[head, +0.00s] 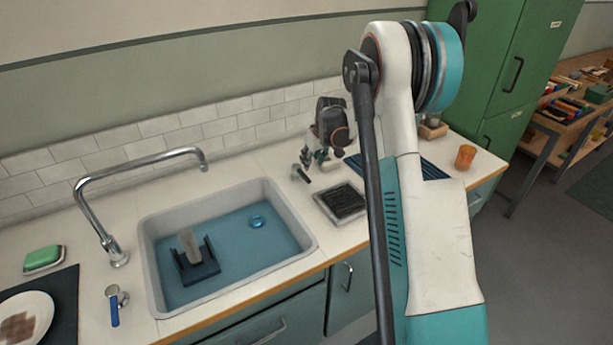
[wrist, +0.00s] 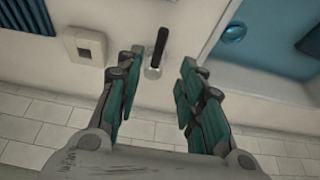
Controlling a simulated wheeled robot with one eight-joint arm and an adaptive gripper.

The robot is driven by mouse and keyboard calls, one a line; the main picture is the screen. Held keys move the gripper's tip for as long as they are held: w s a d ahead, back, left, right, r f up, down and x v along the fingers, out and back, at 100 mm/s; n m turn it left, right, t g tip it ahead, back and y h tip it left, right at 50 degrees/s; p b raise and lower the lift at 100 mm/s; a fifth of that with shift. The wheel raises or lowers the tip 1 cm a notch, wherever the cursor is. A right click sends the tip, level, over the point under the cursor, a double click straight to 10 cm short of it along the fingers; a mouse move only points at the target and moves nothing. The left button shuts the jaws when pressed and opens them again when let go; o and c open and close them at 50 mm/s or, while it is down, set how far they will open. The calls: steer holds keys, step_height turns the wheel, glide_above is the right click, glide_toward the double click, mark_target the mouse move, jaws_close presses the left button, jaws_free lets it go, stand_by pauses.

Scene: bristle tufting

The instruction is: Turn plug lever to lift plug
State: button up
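The plug lever (head: 301,173) stands on the counter just right of the sink, with a dark handle and a metal base. In the wrist view the lever (wrist: 158,48) lies between and just beyond my fingertips, its black handle pointing up the picture. My gripper (head: 322,158) is open and empty above the counter; its spread fingers (wrist: 160,60) show on either side of the lever base, with no clear contact. The round blue plug (head: 257,221) sits in the sink (head: 152,285) under blue water, and the plug also shows in the wrist view (wrist: 233,33).
A dark drain rack (head: 341,203) lies in front of the lever. A dark holder (head: 196,270) stands in the water. A pale square block (wrist: 85,45) is beside my left finger. The tiled wall (head: 140,142) is behind.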

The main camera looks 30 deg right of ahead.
mark_target(306, 176)
steer(key=b+x, duration=0.2)
steer(key=x, duration=0.8)
steer(key=shift+w+f, duration=0.1)
steer(key=shift+w, duration=0.05)
jaws_close()
